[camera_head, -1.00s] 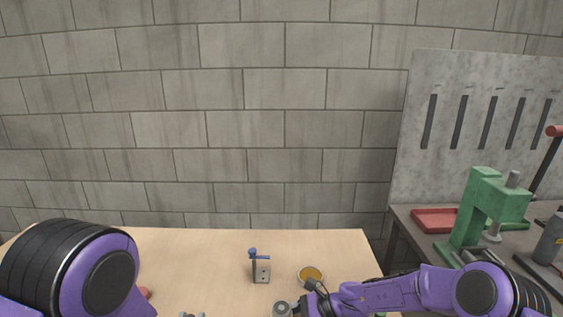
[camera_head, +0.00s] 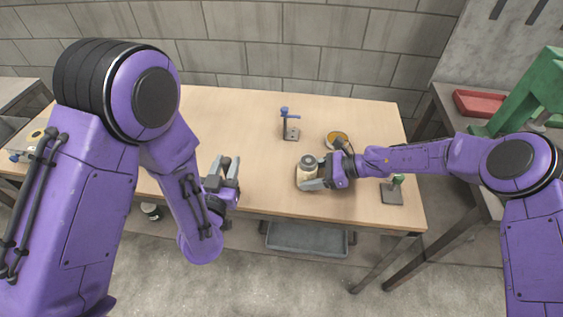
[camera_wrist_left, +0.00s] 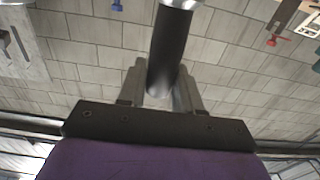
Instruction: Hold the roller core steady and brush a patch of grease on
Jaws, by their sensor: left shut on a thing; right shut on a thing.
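The roller core (camera_head: 308,168), a pale upright cylinder with a grey top, stands near the table's front edge. My right gripper (camera_head: 316,182) is shut on it from the right, low down. My left gripper (camera_head: 228,167) is above the front edge, left of the core and apart from it. It is shut on a dark round handle (camera_wrist_left: 168,50) with a silvery end, seen between the fingers in the left wrist view. Its far end is out of that view, so I cannot see bristles. A round dish with amber grease (camera_head: 337,137) sits behind the core.
A small blue-topped stand (camera_head: 290,128) stands behind the core. A green-topped item on a dark plate (camera_head: 392,190) is at the right front corner. A grey bin (camera_head: 305,239) is under the table (camera_head: 190,105). A green press (camera_head: 525,95) and red tray (camera_head: 480,103) are on the right bench.

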